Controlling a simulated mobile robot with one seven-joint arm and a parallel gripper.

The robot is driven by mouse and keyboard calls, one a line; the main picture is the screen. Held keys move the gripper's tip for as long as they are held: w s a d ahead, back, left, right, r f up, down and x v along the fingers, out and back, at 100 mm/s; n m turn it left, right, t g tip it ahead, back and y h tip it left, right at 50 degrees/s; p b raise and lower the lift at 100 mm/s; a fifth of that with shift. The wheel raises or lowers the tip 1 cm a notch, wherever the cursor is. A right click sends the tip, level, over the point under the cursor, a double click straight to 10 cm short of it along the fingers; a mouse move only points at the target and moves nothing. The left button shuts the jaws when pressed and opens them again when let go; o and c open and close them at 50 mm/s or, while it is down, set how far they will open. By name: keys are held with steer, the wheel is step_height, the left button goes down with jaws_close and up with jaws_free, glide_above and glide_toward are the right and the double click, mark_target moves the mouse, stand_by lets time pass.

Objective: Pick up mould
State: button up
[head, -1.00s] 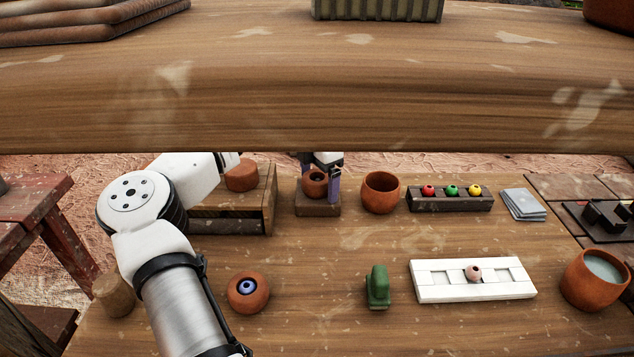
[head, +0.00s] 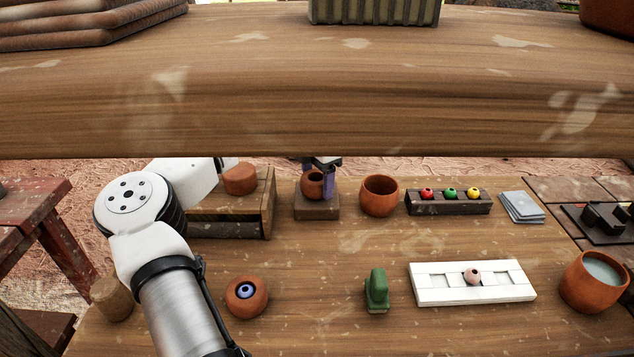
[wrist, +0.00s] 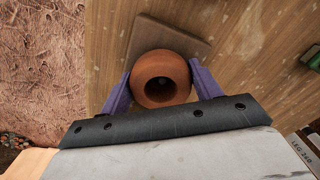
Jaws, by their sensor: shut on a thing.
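The round terracotta mould (head: 312,184) with a dark hole in its top is at a small wooden block (head: 318,210) near the back of the table. My gripper (head: 322,180) is shut on the mould from above, with a purple finger showing at its right. In the wrist view the mould (wrist: 148,94) sits between the two purple fingers of my gripper (wrist: 161,84), its hole facing the camera. The block (wrist: 150,30) lies behind it. I cannot tell whether the mould still touches the block.
A terracotta cup (head: 380,197) stands close right of the block. A wooden box (head: 235,216) with a clay lump (head: 240,179) is at left. A rack of coloured beads (head: 449,208) is further right. A thick wooden beam (head: 300,110) crosses above. The table middle is mostly clear.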

step_height(320, 180, up, 29)
steer(key=p, duration=0.5)
steer(key=shift+w+r+p, duration=0.15)
steer(key=shift+w+p, duration=0.05)
steer(key=shift+p, duration=0.3)
